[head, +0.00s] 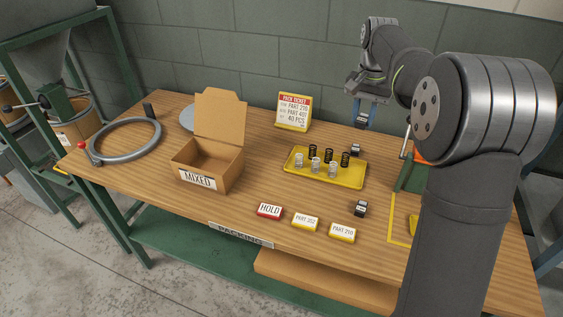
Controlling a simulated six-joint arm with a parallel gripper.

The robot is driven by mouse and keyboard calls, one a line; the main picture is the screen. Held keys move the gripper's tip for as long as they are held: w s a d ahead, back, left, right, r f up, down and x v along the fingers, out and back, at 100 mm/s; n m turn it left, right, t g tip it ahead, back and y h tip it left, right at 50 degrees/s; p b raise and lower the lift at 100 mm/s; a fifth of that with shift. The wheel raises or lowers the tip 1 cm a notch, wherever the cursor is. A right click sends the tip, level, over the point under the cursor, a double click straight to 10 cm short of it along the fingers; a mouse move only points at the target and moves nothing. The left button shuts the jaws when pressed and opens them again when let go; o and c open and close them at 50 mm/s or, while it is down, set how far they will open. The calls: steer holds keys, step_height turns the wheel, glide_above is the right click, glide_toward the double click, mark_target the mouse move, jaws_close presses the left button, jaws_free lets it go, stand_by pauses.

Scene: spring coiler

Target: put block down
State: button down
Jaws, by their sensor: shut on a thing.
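My gripper (366,113) is at the back right of the wooden table, pointing down with its blue fingers. It is shut on a small dark block with a pale face (361,121), which shows just below the fingertips. Whether the block touches the table or hangs above it, I cannot tell.
The yellow tray (300,174) holds several black and silver springs. An open cardboard box (216,181) labelled MIXED stands left of it. A ticket stand (293,112) is behind the tray. HOLD (269,211), PART 202 (306,222) and PART 210 (342,232) signs line the front. A grey ring (126,121) lies left.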

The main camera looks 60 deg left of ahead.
steer(key=s+a+n, duration=0.1)
steer(key=s+a, duration=0.6)
steer(key=s, duration=0.5)
glide_above(272, 173)
step_height(272, 173, down, 18)
steer(key=shift+f, duration=2.1)
steer(key=shift+f, duration=0.1)
steer(key=c, duration=1.1)
jaws_free()
steer(key=shift+f, duration=0.1)
